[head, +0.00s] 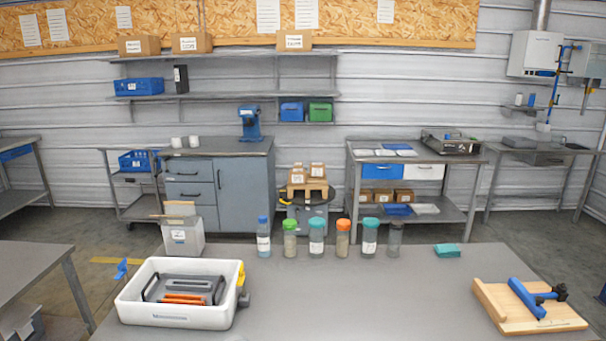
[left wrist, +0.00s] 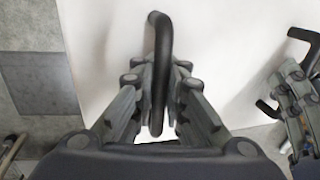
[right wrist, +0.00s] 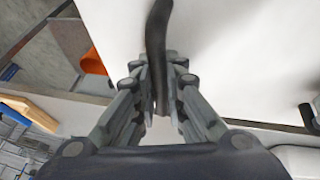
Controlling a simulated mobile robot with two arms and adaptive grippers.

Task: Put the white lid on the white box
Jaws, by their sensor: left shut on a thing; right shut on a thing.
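The white box (head: 128,307) stands open on the grey table at the left in the head view, with grey and orange pieces and black handles inside. The white lid is out of the head view. A broad white panel, which looks like the lid, fills much of the left wrist view (left wrist: 230,45) and the right wrist view (right wrist: 240,55). My left gripper (left wrist: 160,82) is shut on one black handle (left wrist: 157,35) of it. My right gripper (right wrist: 160,80) is shut on another black handle (right wrist: 157,28). Neither gripper shows in the head view.
Several capped bottles (head: 316,238) stand in a row along the table's back edge, with a teal block (head: 447,250) farther right. A wooden board (head: 520,313) with a blue tool lies at the right. The table's middle (head: 360,300) is clear.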

